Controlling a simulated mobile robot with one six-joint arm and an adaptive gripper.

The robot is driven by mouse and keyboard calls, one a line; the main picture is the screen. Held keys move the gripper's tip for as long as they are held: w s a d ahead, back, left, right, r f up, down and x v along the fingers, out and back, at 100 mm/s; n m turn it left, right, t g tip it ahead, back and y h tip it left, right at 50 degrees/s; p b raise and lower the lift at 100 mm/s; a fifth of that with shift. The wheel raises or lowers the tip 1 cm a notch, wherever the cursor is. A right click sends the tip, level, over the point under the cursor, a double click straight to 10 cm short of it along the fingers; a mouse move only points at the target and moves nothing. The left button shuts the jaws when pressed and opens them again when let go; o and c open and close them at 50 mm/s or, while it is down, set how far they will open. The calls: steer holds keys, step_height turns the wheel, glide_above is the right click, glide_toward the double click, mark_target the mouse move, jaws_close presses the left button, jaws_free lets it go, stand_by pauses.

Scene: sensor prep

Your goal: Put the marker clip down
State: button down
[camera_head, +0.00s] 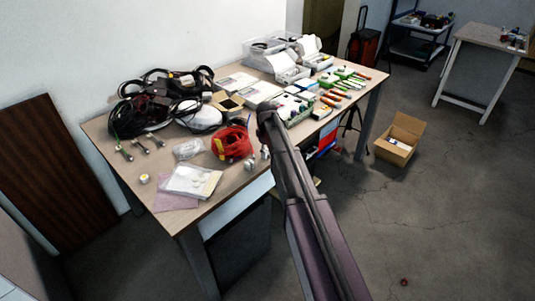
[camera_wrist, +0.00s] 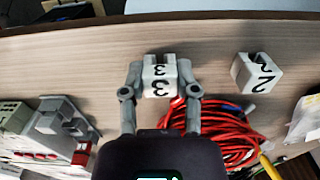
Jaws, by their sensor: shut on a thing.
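The marker clip (camera_wrist: 160,85), a white block with a black 3 on it, sits between the fingertips of my gripper (camera_wrist: 160,75) in the wrist view. Both grey fingers press on its sides. It is upright at or just above the tabletop; I cannot tell whether it touches. A second white clip marked 2 (camera_wrist: 255,73) stands apart to the right on the table (camera_wrist: 90,50). In the head view my arm hides most of the gripper, and the small held clip (camera_head: 265,153) shows near the table's front edge.
A red cable coil (camera_head: 232,143) lies close to the clips, partly under my gripper in the wrist view. A clear bag with a white item (camera_head: 190,181) is left of them. Black cables (camera_head: 150,105) and boxes fill the back.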

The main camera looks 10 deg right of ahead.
mark_target(267, 151)
steer(key=shift+f, duration=0.15)
steer(key=shift+c, duration=1.8)
jaws_free()
steer(key=shift+r, duration=0.2)
step_height(267, 151, up, 12)
steer(key=p, duration=1.2)
steer(key=s+m, duration=0.7)
steer(key=s, duration=2.2)
